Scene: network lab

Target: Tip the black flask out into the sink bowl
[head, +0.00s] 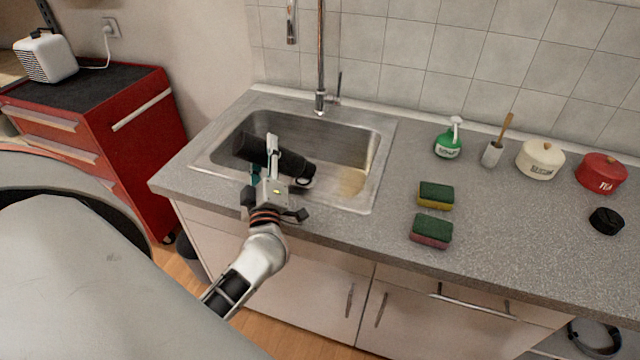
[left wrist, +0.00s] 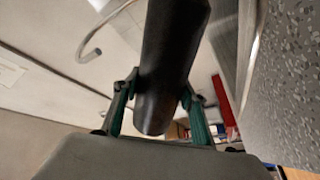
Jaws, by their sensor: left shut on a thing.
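The black flask (head: 290,160) lies tilted over the sink bowl (head: 345,140), its narrower end pointing right and slightly down. My left gripper (head: 266,165) is shut on the flask's body near the front rim of the sink. In the left wrist view the dark flask (left wrist: 172,55) runs between the two green-sided fingers of my gripper (left wrist: 160,100). A brownish patch (head: 352,182) shows on the sink floor to the right of the flask's narrow end. I cannot tell whether anything is flowing out. My right gripper is not in view.
A tall tap (head: 320,60) stands behind the sink. Two sponges (head: 436,195) (head: 431,231), a green spray bottle (head: 448,140), a brush in a holder (head: 493,153), a cream pot (head: 540,160), a red pot (head: 601,173) and a black lid-like piece (head: 606,220) stand right of it.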

